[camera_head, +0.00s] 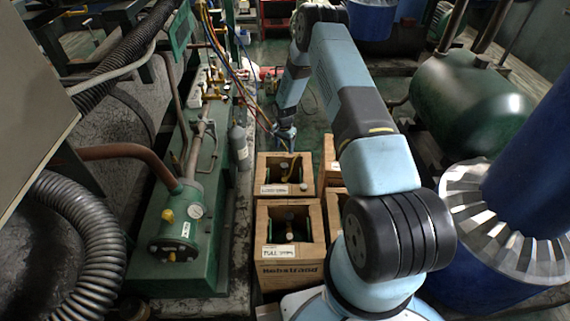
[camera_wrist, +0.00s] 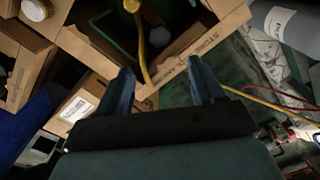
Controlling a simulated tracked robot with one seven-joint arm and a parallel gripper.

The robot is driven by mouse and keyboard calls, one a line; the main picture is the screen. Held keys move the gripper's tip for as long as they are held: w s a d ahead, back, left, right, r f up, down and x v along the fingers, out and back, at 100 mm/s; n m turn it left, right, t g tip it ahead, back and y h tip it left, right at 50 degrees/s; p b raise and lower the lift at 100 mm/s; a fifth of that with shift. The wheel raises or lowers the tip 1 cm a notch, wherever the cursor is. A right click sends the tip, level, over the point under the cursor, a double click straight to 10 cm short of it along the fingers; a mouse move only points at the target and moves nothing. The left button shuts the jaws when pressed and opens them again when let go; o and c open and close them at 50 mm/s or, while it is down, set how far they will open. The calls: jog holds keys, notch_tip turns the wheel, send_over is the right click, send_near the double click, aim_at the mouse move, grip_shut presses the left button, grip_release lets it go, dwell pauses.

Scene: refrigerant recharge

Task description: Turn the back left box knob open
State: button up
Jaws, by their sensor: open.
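The back left box (camera_head: 264,189) is an open cardboard-coloured box with a white label and a yellow hose (camera_head: 293,167) inside. In the wrist view the box (camera_wrist: 210,32) fills the top middle, with the yellow hose (camera_wrist: 141,45) hanging over its wall. A grey round knob (camera_wrist: 160,37) shows inside it, beside the hose; I cannot tell how far it is turned. My gripper (camera_wrist: 160,66) is open and empty, its fingers pointing toward the box wall, with the knob beyond the tips. In the head view my gripper (camera_head: 285,133) is just behind this box.
The front left box (camera_head: 262,225) stands nearer, holding a green cylinder. More boxes (camera_head: 331,152) are partly hidden behind my arm. A grey bottle (camera_head: 239,147) stands left of the back left box, beside green machinery (camera_head: 180,228). Coloured hoses (camera_head: 238,70) hang behind.

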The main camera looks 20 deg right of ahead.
aim_at(285, 165)
notch_tip(285, 165, down, 12)
jog(key=shift+f, duration=0.1)
dwell(0.5)
jog(key=shift+c, duration=0.3)
jog(key=c, duration=0.9)
jog(key=shift+d, duration=0.2)
jog(key=shift+c, duration=0.5)
jog(key=shift+a, duration=0.15)
